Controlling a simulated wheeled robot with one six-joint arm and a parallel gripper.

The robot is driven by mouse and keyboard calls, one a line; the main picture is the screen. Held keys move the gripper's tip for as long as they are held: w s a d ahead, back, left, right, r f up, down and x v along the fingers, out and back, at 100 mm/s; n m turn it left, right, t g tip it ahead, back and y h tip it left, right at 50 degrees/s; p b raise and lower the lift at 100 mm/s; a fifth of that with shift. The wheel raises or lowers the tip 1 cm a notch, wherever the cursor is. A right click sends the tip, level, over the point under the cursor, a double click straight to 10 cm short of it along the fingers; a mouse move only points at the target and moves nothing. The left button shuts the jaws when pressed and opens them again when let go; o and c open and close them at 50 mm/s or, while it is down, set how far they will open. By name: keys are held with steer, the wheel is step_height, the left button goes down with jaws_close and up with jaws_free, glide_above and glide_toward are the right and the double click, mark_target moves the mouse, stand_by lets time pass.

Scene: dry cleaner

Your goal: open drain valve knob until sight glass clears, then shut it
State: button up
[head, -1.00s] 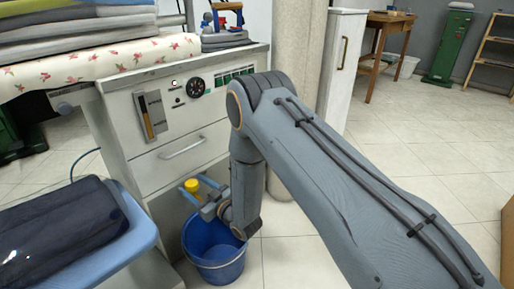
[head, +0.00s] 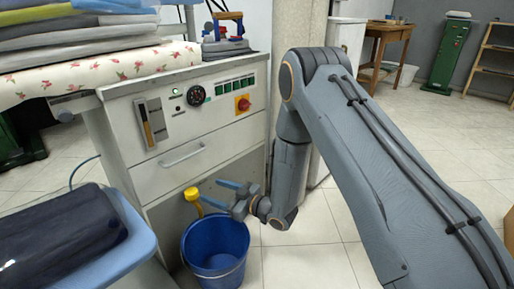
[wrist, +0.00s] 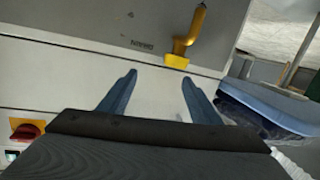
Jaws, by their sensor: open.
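The yellow drain valve knob (head: 192,194) sits low on the white cabinet, above the blue bucket (head: 217,240). In the wrist view the yellow valve (wrist: 188,40) is beside a "DRAIN" label, beyond my fingertips. My gripper (head: 210,191) is open, its two blue fingers pointing toward the knob but apart from it. In the wrist view nothing is between the fingers of my gripper (wrist: 160,95). The sight glass (head: 150,122) is on the cabinet's front panel and shows an amber strip; its exact level is too small to tell.
A red knob on a yellow plate (head: 243,103) and a dial (head: 196,95) are on the panel. A drawer handle (head: 182,155) juts out above the valve. A blue padded board (head: 130,225) with dark cloth stands left. The tiled floor at right is open.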

steer(key=d+r+m+h+p, duration=0.4)
steer(key=d+r+h, duration=0.5)
steer(key=d+r, duration=0.5)
steer(key=shift+w+r+m+t+h+p, duration=0.3)
steer(key=shift+r+m+h+p, duration=0.1)
steer(key=shift+r+p, duration=0.85)
steer(key=shift+r, duration=0.15)
stand_by(0.8)
